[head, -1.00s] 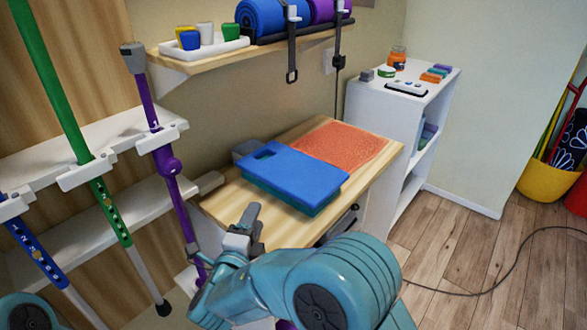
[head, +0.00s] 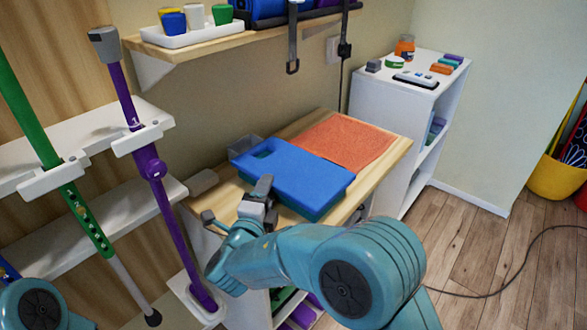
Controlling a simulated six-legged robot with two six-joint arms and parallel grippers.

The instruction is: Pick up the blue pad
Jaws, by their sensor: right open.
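The blue pad (head: 298,176) lies flat on the wooden top (head: 232,197) of a cabinet, with a cut-out slot near its far left end. A teal layer shows along its near edge. My right gripper (head: 260,196) is open and empty at the pad's near left edge, overlapping its corner in the picture. I cannot tell whether it touches the pad. Only a teal part of my left arm shows at the bottom left; its gripper is out of view.
An orange textured mat (head: 348,141) lies just behind the pad. A grey bin (head: 243,146) stands at its left. A wall shelf (head: 190,50) hangs above; a white shelf unit (head: 385,103) stands right.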

